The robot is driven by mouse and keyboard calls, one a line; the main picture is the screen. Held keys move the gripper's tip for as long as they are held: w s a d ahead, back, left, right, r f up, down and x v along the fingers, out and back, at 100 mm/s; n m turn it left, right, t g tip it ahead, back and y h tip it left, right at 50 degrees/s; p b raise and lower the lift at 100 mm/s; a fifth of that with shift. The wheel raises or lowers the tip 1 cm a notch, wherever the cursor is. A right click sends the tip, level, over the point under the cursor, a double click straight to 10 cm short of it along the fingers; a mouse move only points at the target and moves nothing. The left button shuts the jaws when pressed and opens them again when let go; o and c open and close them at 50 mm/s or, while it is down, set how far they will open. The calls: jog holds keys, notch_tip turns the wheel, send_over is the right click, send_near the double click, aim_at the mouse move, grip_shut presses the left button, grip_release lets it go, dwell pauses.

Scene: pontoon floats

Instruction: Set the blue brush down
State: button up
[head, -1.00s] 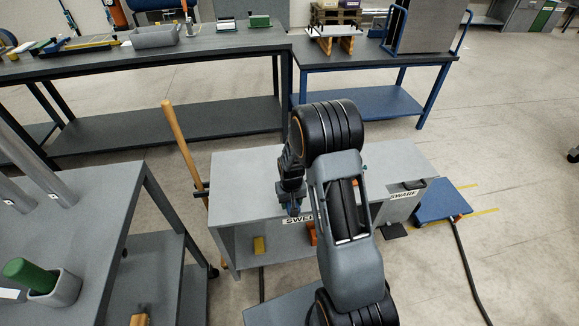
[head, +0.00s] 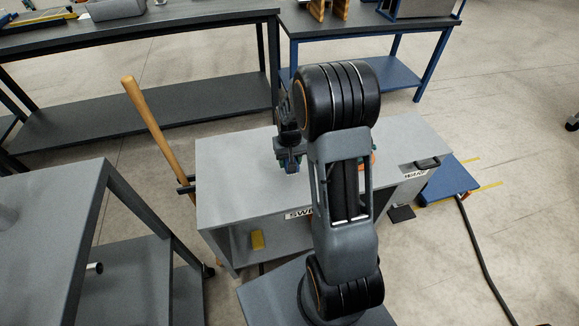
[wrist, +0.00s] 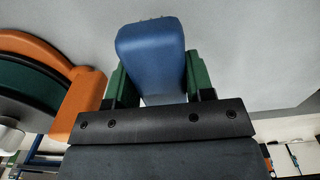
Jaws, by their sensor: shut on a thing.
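The blue brush (wrist: 152,55) is between the green fingertips of my gripper (wrist: 156,78) in the wrist view, and the jaws are shut on it. In the head view my gripper (head: 289,163) hangs over the grey top of the sweeping cabinet (head: 235,180), left of my forearm. The brush is small and mostly hidden there. Whether it touches the top I cannot tell.
An orange and dark green round thing (wrist: 82,100) is close left of my gripper in the wrist view. The cabinet's left top is bare. A wooden handle (head: 150,120) leans at its left. A grey bench (head: 60,210) stands front left.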

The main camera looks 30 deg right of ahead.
jog(key=shift+a+f+b, duration=0.1)
jog(key=shift+f+b, duration=0.25)
jog(key=shift+f, duration=1.4)
jog(key=shift+f, duration=0.2)
jog(key=o, duration=1)
jog(key=shift+o, duration=0.2)
notch_tip(320, 180, up, 12)
jog(key=shift+f+p, duration=0.1)
jog(key=shift+p, duration=1.15)
jog(key=s+a+r+n+t, duration=0.1)
jog(key=s+a+r, duration=0.3)
jog(key=s, duration=0.4)
jog(key=s+a+r+n+t, duration=0.1)
jog(key=s+a+r+t, duration=0.1)
jog(key=s+a+r, duration=0.3)
jog(key=s, duration=0.3)
jog(key=shift+r, duration=0.15)
